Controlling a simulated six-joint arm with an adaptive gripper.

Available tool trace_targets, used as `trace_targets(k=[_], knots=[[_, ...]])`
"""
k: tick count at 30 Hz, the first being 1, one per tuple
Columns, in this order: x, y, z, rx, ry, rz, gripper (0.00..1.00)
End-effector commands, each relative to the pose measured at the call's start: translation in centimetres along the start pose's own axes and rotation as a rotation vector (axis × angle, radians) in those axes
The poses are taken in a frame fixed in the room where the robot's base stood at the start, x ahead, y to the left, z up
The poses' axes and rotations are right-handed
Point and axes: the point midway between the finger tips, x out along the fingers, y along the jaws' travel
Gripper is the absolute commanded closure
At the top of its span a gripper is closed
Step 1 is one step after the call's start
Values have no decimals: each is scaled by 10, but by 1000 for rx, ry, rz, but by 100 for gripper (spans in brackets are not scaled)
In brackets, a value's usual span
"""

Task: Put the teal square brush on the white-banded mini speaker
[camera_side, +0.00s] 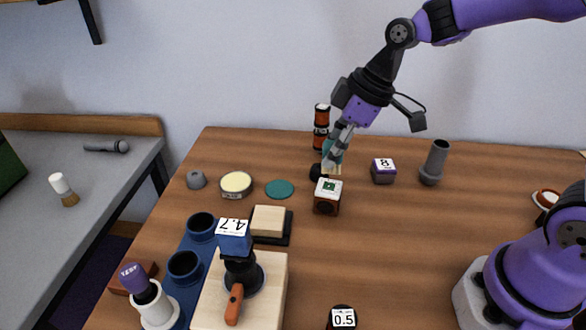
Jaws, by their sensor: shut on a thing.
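My gripper (330,165) reaches down from the upper right and is shut on the teal square brush (332,152). The brush's teal body shows between and behind the fingers, with pale bristles (336,170) beneath. A small brown box with a white upper part, a green mark on top and a dark round front looks like the white-banded mini speaker (328,198). It stands on the wooden table just below the gripper in the picture. The bristles appear just above or behind its top edge; I cannot tell whether they touch. The fingers partly hide the brush.
A black-and-orange cylinder (321,122) stands close behind the gripper. A teal disc (279,189) and yellow-topped tin (236,185) lie left. The table's centre right is clear.

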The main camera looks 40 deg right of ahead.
Motion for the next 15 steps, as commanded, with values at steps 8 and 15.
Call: trace_targets(k=[8,15], knots=[[33,2,14,0,-1,-3,100],[38,2,16,-2,1,0,100]])
